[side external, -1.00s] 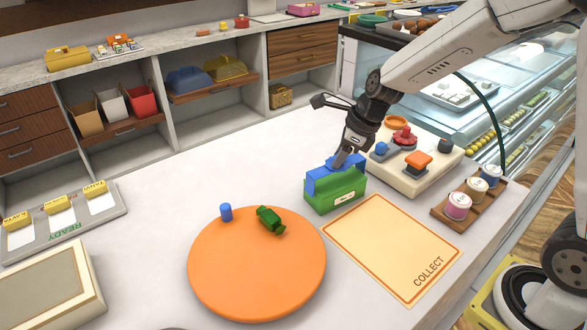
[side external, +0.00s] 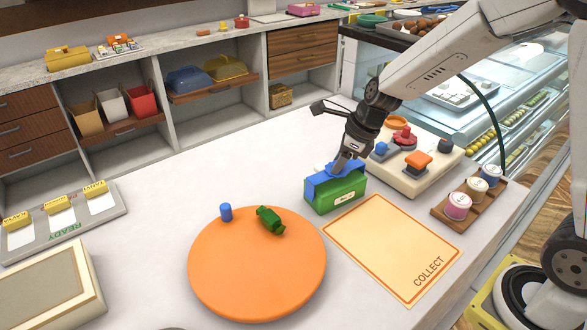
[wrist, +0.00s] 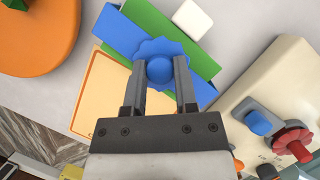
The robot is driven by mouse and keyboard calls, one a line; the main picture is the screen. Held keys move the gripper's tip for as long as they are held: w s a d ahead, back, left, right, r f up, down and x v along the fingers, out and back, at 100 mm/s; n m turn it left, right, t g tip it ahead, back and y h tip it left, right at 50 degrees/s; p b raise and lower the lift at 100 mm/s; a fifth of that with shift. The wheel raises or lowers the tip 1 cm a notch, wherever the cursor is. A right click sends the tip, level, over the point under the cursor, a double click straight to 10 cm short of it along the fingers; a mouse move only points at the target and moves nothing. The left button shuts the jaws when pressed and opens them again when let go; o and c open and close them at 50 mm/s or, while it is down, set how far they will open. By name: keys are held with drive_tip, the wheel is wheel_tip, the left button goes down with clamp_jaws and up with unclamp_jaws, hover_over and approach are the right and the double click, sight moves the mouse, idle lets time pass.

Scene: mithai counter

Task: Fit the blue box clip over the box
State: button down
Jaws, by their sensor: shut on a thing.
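The green box (side external: 336,199) with a white label stands on the counter just behind the collect mat; its edges also show in the wrist view (wrist: 201,60). The blue box clip (side external: 322,184) lies along the top of the box, and in the side view it looks seated on or very close to it. In the wrist view the clip (wrist: 118,34) covers the middle of the box, with green showing along both sides. My gripper (wrist: 158,75) is shut on the clip's round scalloped knob, from above. The clip's underside is hidden.
The orange mat marked COLLECT (side external: 393,247) lies in front. An orange round board (side external: 257,275) with a blue peg and green sweet is at left. A cream control panel (side external: 430,170) stands close behind at right, beside a wooden cup rack (side external: 448,207). A small white block (wrist: 192,18) sits beside the box.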

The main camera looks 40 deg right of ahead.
drive_tip(key=shift+f, duration=0.85)
drive_tip(key=shift+c, duration=1.6)
unclamp_jaws()
drive_tip(key=shift+r, duration=0.1)
drive_tip(key=shift+r, duration=5.4)
